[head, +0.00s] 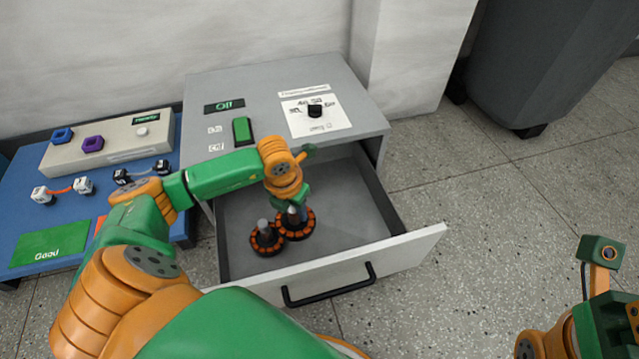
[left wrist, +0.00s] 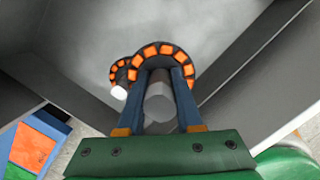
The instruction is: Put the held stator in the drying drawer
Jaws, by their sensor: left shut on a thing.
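My left gripper (head: 300,200) is over the open drawer and shut on the shaft of a stator (head: 297,227), a dark ring with orange coils. The held stator is upright, low inside the drawer (head: 345,210); I cannot tell whether it touches the floor. In the left wrist view, the blue fingers (left wrist: 163,90) grip its grey shaft below the ring (left wrist: 152,52). A second stator (head: 267,240) stands in the drawer just left of the held one, very close or touching. It also shows in the left wrist view (left wrist: 119,88).
The drawer's white front (head: 415,246) has a black handle (head: 330,287). The grey cabinet (head: 255,90) carries a green switch and a black knob. A blue bench (head: 70,212) with small parts and a green "Good" area stands at left. The drawer's right and back floor is free.

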